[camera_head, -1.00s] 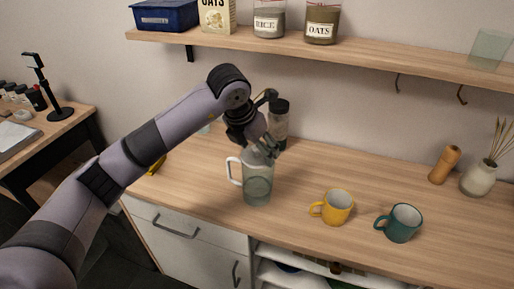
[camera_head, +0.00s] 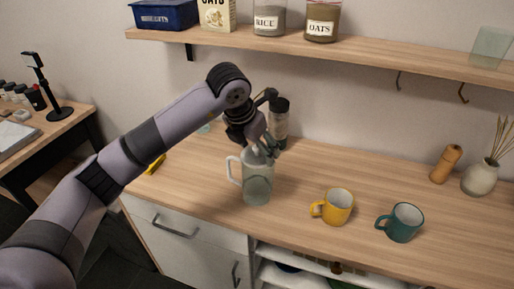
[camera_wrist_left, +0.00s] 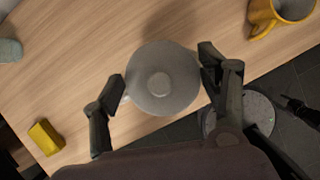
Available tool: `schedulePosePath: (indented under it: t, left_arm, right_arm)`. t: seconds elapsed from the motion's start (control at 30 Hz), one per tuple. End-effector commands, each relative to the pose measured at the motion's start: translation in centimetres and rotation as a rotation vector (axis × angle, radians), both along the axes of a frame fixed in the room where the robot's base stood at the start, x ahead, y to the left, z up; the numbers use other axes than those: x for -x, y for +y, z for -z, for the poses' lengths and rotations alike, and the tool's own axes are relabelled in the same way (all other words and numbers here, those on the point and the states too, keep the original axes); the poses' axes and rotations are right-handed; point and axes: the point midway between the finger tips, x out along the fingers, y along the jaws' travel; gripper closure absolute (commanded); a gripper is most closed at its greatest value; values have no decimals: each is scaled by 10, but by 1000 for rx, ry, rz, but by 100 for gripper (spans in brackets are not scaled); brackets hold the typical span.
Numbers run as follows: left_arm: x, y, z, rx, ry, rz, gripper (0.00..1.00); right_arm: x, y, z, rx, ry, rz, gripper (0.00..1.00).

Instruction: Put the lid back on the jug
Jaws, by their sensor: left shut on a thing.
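The clear jug (camera_head: 257,188) with a pale handle stands upright on the wooden counter. My left gripper (camera_head: 264,147) is at the jug's mouth, pointing down. In the left wrist view, the round grey lid (camera_wrist_left: 163,92) with a small central knob lies between the fingers of my left gripper (camera_wrist_left: 163,80), which is shut on it. The lid covers most of the jug from above; a bit of the handle shows at its left edge. Whether the lid touches the rim or hovers just above it, I cannot tell.
A dark-capped bottle (camera_head: 280,122) stands close behind the gripper. A yellow mug (camera_head: 337,207) and a teal mug (camera_head: 404,223) stand to the right. A yellow block (camera_wrist_left: 45,137) lies to the left. A shelf (camera_head: 360,58) with jars runs above. The counter's right part has free room.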

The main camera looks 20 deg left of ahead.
Motion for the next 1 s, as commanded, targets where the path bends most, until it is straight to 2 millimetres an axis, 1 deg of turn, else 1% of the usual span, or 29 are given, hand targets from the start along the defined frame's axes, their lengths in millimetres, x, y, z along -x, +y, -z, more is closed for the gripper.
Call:
schedulePosePath:
  t: [0.33,0.37,0.4,0.7,0.9,0.93,1.0]
  left_arm:
    - [0,0,0,0,-1,0,51]
    - [0,0,0,0,-1,0,30]
    - [0,0,0,0,-1,0,27]
    - [0,0,0,0,-1,0,8]
    - [0,0,0,0,0,0,8]
    - [0,0,0,0,0,0,8]
    - [0,0,0,0,0,0,3]
  right_arm:
    - [0,2,0,-2,-1,1,60]
    - [0,2,0,-2,-1,1,60]
    - [0,2,0,-2,-1,1,60]
    - [0,2,0,-2,-1,1,60]
    - [0,2,0,-2,-1,1,60]
    - [0,2,0,-2,-1,1,60]
    - [0,2,0,-2,-1,1,60]
